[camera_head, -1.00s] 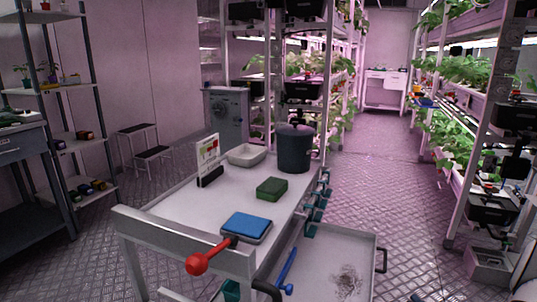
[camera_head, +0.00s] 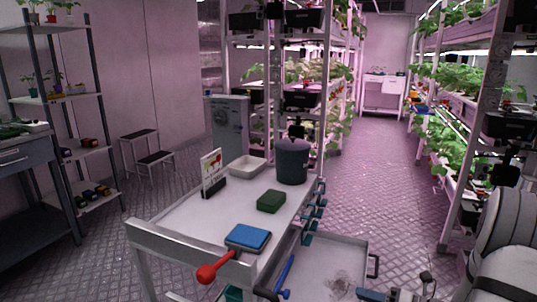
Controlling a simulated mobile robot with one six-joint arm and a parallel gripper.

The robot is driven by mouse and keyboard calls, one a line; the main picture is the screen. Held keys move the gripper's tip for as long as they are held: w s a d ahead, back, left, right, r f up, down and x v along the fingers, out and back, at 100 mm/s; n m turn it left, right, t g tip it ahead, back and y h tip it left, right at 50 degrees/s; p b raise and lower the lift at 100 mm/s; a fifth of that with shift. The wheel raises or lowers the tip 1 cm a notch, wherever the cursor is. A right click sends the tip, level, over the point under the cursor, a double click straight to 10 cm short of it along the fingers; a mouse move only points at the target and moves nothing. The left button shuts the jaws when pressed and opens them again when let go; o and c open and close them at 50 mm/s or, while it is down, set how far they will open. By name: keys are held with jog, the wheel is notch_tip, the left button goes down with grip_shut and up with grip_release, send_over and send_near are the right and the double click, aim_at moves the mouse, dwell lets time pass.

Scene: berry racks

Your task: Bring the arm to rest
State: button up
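A pale grey, rounded link of my arm (camera_head: 508,245) fills the lower right corner of the head view. What looks like my gripper (camera_head: 396,293) shows at the bottom edge, left of that link, as small grey and black parts. Most of it is cut off by the frame, so I cannot see whether its fingers are open or shut. I see nothing held in the visible part.
A white cart (camera_head: 185,222) carries a dark pot (camera_head: 292,162), a white tray (camera_head: 246,167), a green block (camera_head: 271,201) and a blue-topped scale (camera_head: 248,238). A lower tray (camera_head: 366,247) juts out right. Plant racks (camera_head: 462,140) line the right; the aisle floor (camera_head: 375,170) is clear.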

jog(key=s+a+r+n+g+h+p, duration=0.2)
jog(key=s+a+r+n+g+p, duration=0.3)
jog(key=r+n, duration=0.35)
jog(key=s+a+r+n+g+h+p, duration=0.2)
jog(key=s+a+r+n+g+p, duration=0.2)
jog(key=s+a+r+n, duration=0.4)
jog(key=s+d+r+n+t+h+p, duration=0.1)
jog(key=r+n+h+p, duration=0.4)
jog(key=n, duration=0.5)
jog(key=s+d+r+n+t+h+p, duration=0.1)
jog(key=s+r+n+h+p, duration=0.3)
jog(key=r+n, duration=0.5)
jog(key=shift+d+r+n+t+h+p, duration=0.15)
jog(key=shift+d+n+t+h+p, duration=0.15)
jog(key=shift+d+n+h+p, duration=0.15)
